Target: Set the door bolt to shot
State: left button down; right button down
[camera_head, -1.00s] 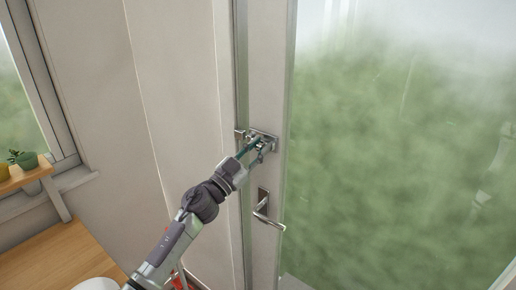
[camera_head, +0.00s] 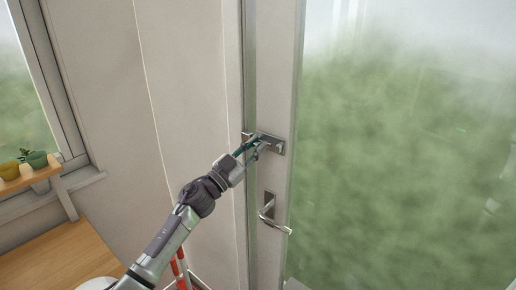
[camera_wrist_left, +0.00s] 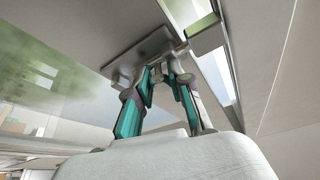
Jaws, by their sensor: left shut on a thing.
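The door bolt (camera_head: 275,145) is a metal plate with a sliding bar, set across the edge of the glazed door. In the head view, its bar appears to reach toward the keeper (camera_head: 246,137) on the frame at left; my gripper partly covers the gap, so I cannot tell how far it enters. My left gripper (camera_head: 254,149), with teal finger pads, is shut on the bolt's knob. In the left wrist view, the bolt plate (camera_wrist_left: 138,55) lies behind the fingers (camera_wrist_left: 163,85), which close around the knob. My right gripper is out of view.
The door lever handle (camera_head: 268,211) sits below the bolt. A wooden shelf (camera_head: 32,178) with small potted plants and a wooden surface (camera_head: 60,260) are at left.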

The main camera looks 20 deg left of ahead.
pick_arm(q)
jog(key=c, duration=1.3)
grip_release()
jog(key=shift+a, duration=0.15)
jog(key=shift+o, duration=1.4)
jog(key=shift+w+a, duration=0.1)
jog(key=shift+a, duration=0.05)
jog(key=v, duration=1.2)
jog(key=shift+f, duration=0.15)
